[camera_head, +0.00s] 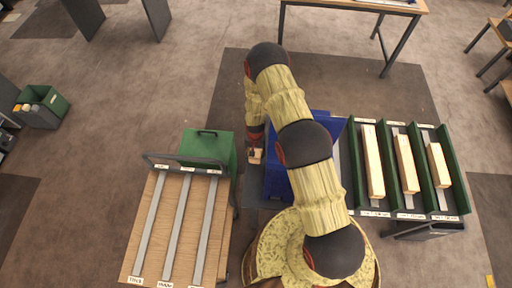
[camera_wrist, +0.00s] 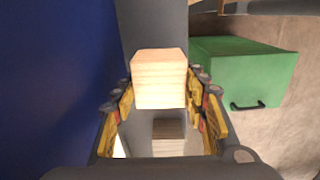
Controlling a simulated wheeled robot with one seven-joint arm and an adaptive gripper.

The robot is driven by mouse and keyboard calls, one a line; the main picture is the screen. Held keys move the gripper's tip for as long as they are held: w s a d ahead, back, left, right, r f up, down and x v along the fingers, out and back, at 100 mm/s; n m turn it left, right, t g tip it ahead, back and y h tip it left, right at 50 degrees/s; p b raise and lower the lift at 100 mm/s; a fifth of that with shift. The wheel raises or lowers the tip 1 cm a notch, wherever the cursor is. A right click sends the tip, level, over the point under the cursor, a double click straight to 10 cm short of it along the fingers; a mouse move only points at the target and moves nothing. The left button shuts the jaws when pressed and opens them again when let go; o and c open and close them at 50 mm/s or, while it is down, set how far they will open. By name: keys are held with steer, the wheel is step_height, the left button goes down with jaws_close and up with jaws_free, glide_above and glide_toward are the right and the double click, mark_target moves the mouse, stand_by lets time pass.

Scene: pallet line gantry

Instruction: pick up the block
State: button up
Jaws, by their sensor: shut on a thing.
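A pale wooden block (camera_wrist: 159,82) sits between the fingers of my gripper (camera_wrist: 160,110) in the wrist view. The fingers are shut on its two sides. In the head view, my gripper (camera_head: 256,146) hangs in the gap between the green box and the blue bin, with a small pale end of the block (camera_head: 256,157) showing below it. My fingers hide part of the block there. Under the block, the wrist view shows a brown and pale patch (camera_wrist: 168,130) that I cannot identify.
A blue bin (camera_head: 274,182) stands close on the right of my gripper, a green box (camera_head: 208,146) on the left. A wooden table with grey strips (camera_head: 143,240) is at front left. At right, a green rack (camera_head: 452,164) holds three wooden bars in separate lanes.

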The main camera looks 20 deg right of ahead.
steer(key=s+a, duration=0.5)
steer(key=s, duration=0.7)
steer(key=s+a+b, duration=0.1)
steer(key=s+a, duration=0.4)
steer(key=s, duration=0.8)
steer(key=shift+s+a, duration=0.15)
steer(key=shift+a, duration=0.1)
